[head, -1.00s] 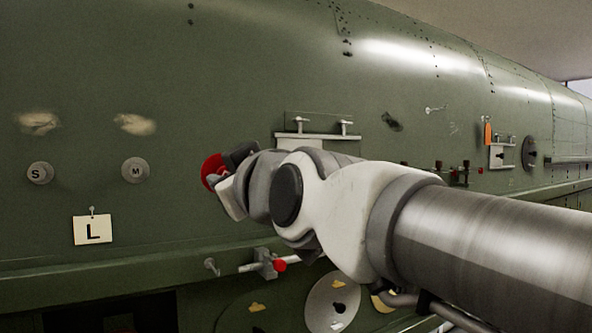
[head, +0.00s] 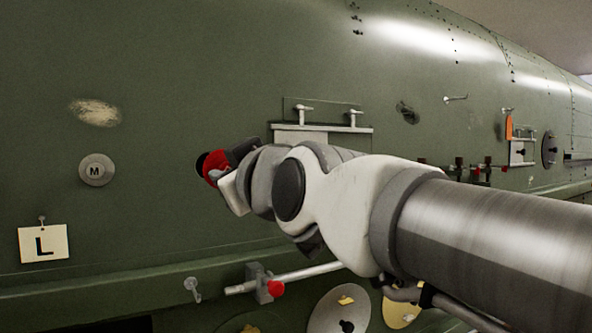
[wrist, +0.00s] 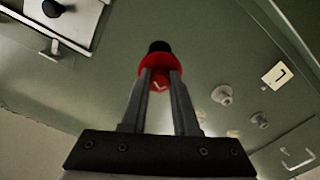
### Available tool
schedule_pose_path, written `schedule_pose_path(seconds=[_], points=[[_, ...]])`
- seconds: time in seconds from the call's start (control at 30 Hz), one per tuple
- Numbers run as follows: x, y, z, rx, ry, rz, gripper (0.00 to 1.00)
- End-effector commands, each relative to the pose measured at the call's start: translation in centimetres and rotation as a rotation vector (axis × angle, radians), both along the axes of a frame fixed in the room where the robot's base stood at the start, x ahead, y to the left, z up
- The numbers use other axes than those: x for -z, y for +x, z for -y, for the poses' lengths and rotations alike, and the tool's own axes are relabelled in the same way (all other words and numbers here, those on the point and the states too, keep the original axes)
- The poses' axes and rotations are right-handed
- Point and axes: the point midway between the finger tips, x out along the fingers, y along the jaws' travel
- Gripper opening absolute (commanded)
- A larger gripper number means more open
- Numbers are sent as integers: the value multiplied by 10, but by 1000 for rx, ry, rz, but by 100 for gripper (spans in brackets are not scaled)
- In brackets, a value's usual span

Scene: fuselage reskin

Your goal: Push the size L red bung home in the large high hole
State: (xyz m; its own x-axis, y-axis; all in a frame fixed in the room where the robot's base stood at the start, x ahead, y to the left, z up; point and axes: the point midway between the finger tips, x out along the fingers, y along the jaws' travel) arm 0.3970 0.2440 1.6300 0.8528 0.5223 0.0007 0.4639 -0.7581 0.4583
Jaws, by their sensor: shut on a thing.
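The red bung (wrist: 158,72) is held between the two fingers of my gripper (wrist: 160,82) in the wrist view, with a pale mark on its near face. In the head view the red bung (head: 211,169) shows at the tip of my gripper (head: 228,172), which partly hides it. A dark round patch (head: 202,161), looking like the hole in the green skin, shows just left of the bung. It also shows beyond the bung in the wrist view (wrist: 159,47). I cannot tell whether the bung touches the hole's rim.
A plug marked M (head: 96,170) and a hanging L tag (head: 43,243) are left on the green fuselage skin. A shelf with pins (head: 325,129) is behind my wrist. A rail with a red knob (head: 276,288) runs below.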

Motion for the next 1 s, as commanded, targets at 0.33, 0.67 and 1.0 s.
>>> schedule_pose_path(seconds=[0.33,0.67,1.0], points=[[4,-1,1,0,18,-10,0],[1,25,-15,0,22,-14,0],[1,41,-25,0,22,-14,0]])
